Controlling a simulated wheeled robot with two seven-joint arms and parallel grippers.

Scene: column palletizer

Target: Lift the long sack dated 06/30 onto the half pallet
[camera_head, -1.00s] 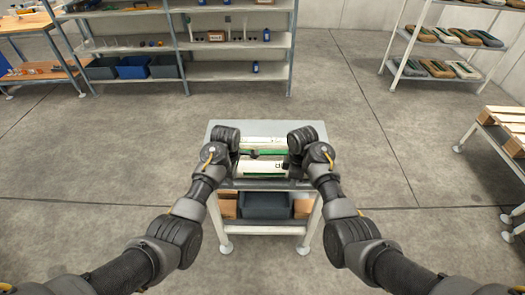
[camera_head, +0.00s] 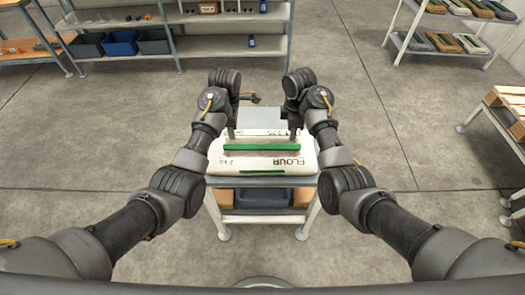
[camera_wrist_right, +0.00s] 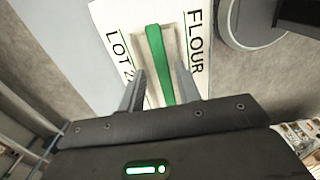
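A white sack (camera_head: 228,170) with upside-down lettering, including FLOUR, and a raised green band along its middle lies across a small grey table. In the right wrist view the sack (camera_wrist_right: 115,35) shows FLOUR and LOT either side of the band; I can read no date. My right gripper (camera_wrist_right: 160,75) is open, its fingers on either side of the green band; I cannot tell whether they touch it. My left gripper (camera_head: 232,130) points down at the sack's left part, its finger gap unclear. The wooden pallet (camera_head: 508,95) on a low stand is cut off at the right edge.
Shelving (camera_head: 230,55) stands at the back, and a rack (camera_head: 430,55) with several sacks is at the upper right. Floor lies open between table and pallet.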

